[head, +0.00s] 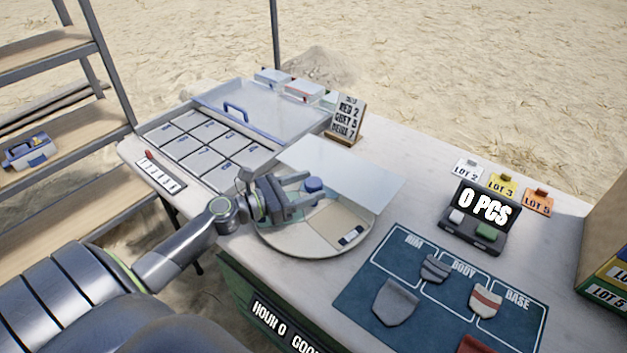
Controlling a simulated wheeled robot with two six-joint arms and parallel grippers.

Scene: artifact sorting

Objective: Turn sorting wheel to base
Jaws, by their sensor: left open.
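The sorting wheel (283,243) is a round pale disc on the table, partly under a clear flat panel (365,178). A tan section (337,222) with a small dark-and-white label shows on its front right. A blue knob (313,184) stands over the wheel. My left gripper (310,190) is open over the wheel's left part, its fingers pointing right, with the knob at its fingertips. I cannot tell whether they touch. My arm hides the wheel's left edge. My right gripper is not in view.
A blue mat (365,290) marked RIM, BODY and BASE holds several sherds at the front right. A counter (482,215) reads 0 PCS. Lot tags (502,185) stand behind it. A compartment tray (205,150) with a clear lid lies back left. Shelves (60,110) stand left.

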